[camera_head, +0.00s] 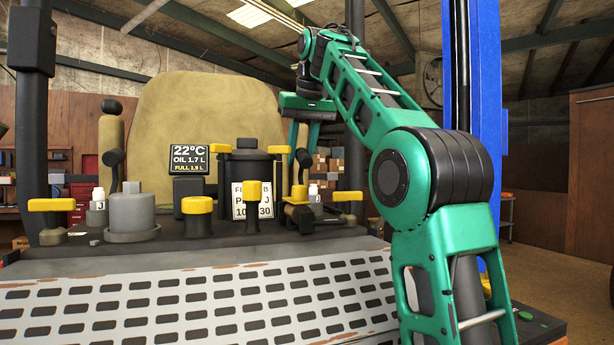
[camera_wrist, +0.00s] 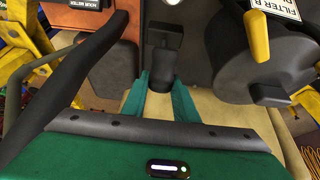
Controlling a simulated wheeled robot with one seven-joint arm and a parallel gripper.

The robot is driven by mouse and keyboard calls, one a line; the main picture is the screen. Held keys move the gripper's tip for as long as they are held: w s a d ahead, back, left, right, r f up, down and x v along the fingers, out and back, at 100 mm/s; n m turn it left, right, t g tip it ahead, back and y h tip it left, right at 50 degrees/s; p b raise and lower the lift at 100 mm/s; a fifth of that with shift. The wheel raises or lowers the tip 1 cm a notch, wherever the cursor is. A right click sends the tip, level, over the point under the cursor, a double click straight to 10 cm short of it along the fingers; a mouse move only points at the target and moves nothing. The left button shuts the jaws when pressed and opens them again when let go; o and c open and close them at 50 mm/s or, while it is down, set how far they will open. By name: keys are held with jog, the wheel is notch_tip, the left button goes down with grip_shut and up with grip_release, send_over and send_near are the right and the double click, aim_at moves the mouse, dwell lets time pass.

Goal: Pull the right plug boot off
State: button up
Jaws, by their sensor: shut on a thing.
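The right plug boot (camera_wrist: 161,68) is a small black rubber piece between my fingertips in the wrist view. My gripper (camera_wrist: 161,84) is shut on it, one teal finger on each side. In the head view my gripper (camera_head: 302,150) points down behind the right side of the engine deck, and the boot (camera_head: 304,158) shows as a small dark shape at the fingertips. Its lower end and what it sits on are partly hidden, so I cannot tell whether it is still seated. A matching black boot (camera_head: 115,157) stands at the left of the deck.
A black filter canister (camera_head: 250,170) with a label stands left of my gripper. A display (camera_head: 188,159), yellow knobs (camera_head: 198,206) and a grey cylinder (camera_head: 132,212) crowd the deck. A tan seat (camera_head: 205,110) rises behind. A blue post (camera_head: 487,110) stands at right.

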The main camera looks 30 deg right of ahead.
jog(key=shift+w+d+f, duration=0.1)
jog(key=shift+w, duration=0.55)
jog(key=shift+w+d+f, duration=0.1)
jog(key=shift+w, duration=0.55)
jog(key=o, duration=0.7)
jog(key=shift+o, duration=0.2)
jog(key=shift+f, duration=0.15)
